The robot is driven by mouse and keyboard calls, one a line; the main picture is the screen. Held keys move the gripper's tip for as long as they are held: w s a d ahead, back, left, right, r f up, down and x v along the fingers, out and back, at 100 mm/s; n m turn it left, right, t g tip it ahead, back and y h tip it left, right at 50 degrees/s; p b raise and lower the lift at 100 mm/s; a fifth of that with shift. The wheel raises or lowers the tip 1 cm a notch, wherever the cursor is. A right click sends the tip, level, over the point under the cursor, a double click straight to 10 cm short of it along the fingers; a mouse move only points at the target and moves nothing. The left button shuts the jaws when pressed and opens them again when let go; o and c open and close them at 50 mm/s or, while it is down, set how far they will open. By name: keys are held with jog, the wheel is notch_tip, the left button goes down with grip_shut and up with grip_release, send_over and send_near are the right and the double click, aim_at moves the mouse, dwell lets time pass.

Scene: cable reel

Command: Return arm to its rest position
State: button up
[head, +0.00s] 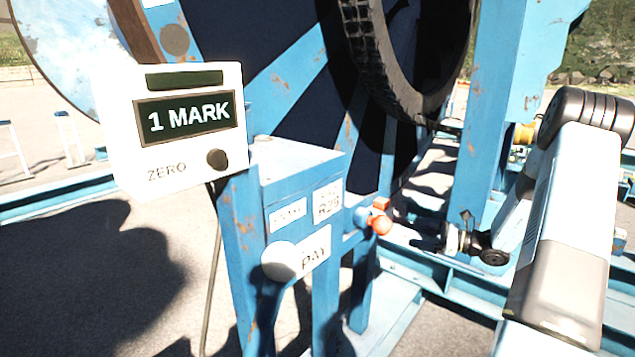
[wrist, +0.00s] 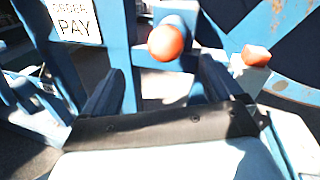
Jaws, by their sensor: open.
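My gripper (wrist: 162,66) shows in the wrist view as two dark fingers standing apart, with nothing held. An orange ball knob (wrist: 166,43) is in line with the gap between them, beyond the fingertips; I cannot tell the exact distance. A smaller orange block-shaped knob (wrist: 256,55) lies right of it. In the head view, my arm (head: 575,230) rises at the right, bends at the top and reaches down toward the ball knob (head: 381,225). The dark wrist end is just right of this knob, and the fingers are small and partly hard to make out there.
A blue control stand (head: 300,185) carries labels, including PAY, and a white counter box (head: 168,128) reading "1 MARK". A large blue reel and a black tyre (head: 380,65) stand behind. A blue post (head: 490,130) and low frame rails are close to my arm.

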jog(key=s+a+r+n+g+h, duration=0.6)
jog(key=s+a+r+n+g, duration=0.3)
jog(key=s+a+r+n, duration=0.5)
jog(key=s+a+r+n+t+h, duration=0.1)
jog(key=s+r+n+h, duration=0.3)
jog(key=s, duration=0.7)
jog(key=s+a+r+n+t+h, duration=0.1)
jog(key=s+r+n+t+h, duration=0.3)
jog(key=s+r, duration=0.3)
jog(key=shift+s+h, duration=0.5)
jog(key=shift+s, duration=1.35)
